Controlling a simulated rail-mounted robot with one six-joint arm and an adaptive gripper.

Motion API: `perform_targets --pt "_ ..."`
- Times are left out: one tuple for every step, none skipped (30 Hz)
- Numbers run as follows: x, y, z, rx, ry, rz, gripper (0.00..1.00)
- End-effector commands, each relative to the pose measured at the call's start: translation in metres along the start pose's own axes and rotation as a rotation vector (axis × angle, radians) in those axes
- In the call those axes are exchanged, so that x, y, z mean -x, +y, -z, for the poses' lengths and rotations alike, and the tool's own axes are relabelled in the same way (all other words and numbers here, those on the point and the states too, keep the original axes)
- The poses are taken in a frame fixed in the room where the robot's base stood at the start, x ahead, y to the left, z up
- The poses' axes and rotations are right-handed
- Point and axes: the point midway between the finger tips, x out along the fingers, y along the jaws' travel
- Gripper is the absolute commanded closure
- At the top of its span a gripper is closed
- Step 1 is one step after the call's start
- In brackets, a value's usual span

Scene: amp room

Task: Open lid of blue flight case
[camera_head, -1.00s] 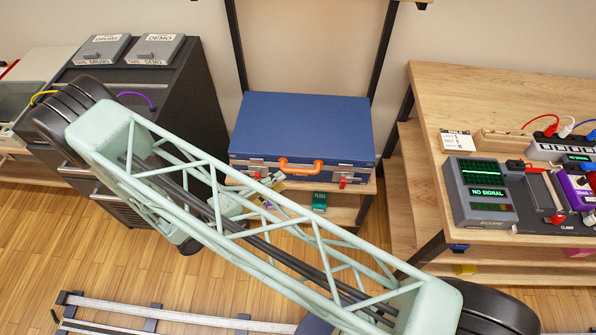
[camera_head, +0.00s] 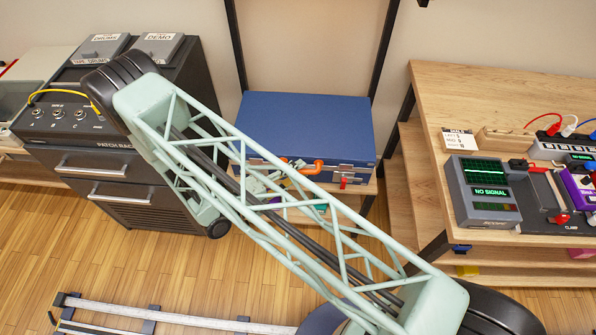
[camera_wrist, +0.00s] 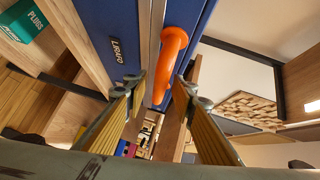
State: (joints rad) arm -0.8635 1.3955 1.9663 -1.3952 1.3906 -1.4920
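The blue flight case (camera_head: 305,128) sits on a wooden shelf with its lid shut. Its orange handle (camera_head: 310,167) is on the front, partly covered by my arm; a red latch (camera_head: 343,182) shows to the right of it. My gripper (camera_head: 268,180) is at the case front, left of the handle, mostly behind my arm. In the wrist view my gripper's two ridged yellow fingers (camera_wrist: 162,92) are apart, and the orange handle (camera_wrist: 172,52) lies just beyond and between the tips. Contact cannot be told. The left latch is hidden.
A black drawer cabinet marked PATCH RACK (camera_head: 115,150) stands left of the case. A wooden bench (camera_head: 435,110) with a scope (camera_head: 480,190) stands to the right. Dark uprights flank the case. A green PLUGS box (camera_wrist: 22,20) is near the gripper.

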Motion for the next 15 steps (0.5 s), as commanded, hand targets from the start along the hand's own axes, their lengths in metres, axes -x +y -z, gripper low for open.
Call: perform_targets --pt "-0.0018 0.0002 0.0001 0.000 0.000 0.000 0.76" --pt "-0.0026 0.0002 0.0001 0.000 0.000 0.000 0.76" --pt "-0.0034 0.0001 0.0000 0.000 0.000 0.000 0.76" --pt "-0.0039 0.0001 0.0000 0.000 0.000 0.000 0.76" --pt "-0.0042 0.0001 -0.0001 0.000 0.000 0.000 0.76" --pt "-0.0045 0.0000 -0.0001 0.000 0.000 0.000 0.76" --pt "-0.0046 0.0000 -0.0001 0.000 0.000 0.000 0.76" --pt "-0.0046 0.0000 -0.0002 0.000 -0.001 0.000 0.76" --pt "-0.0046 0.0000 -0.0001 0.000 -0.001 0.000 0.76" --pt "-0.0046 0.0000 -0.0002 0.000 -0.001 0.000 0.76" --pt "-0.0046 0.0000 -0.0001 0.000 -0.001 0.000 0.76" --pt "-0.0045 0.0000 -0.0002 0.000 -0.001 0.000 0.76" --pt "-0.0045 0.0000 -0.0002 0.000 -0.001 0.000 0.76" --pt "-0.0045 0.0000 -0.0002 0.000 0.000 0.000 0.77" --pt "-0.0045 0.0000 -0.0002 0.000 0.000 0.000 0.80"
